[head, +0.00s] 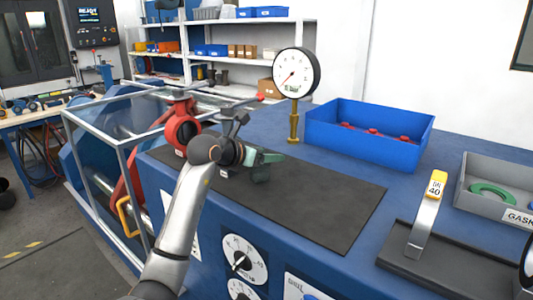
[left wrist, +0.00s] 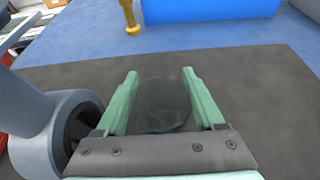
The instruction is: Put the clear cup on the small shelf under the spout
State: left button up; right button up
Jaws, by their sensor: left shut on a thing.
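My left gripper (head: 264,164) has green fingers and is above the dark mat on the blue bench in the head view. In the left wrist view my left gripper (left wrist: 161,76) is shut on the clear cup (left wrist: 163,108), a faint, see-through shape between its two fingers. The mat shows through the cup. In the head view the cup cannot be made out clearly. I cannot make out a spout or a small shelf in either view. My right gripper is not in view.
A red valve (head: 183,130) is at the left. A grey tray (head: 485,212) and a metal handle (head: 426,220) are at the right.

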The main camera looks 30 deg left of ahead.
pick_arm(q)
jog(key=shift+f, duration=0.15)
jog(key=o, duration=1.3)
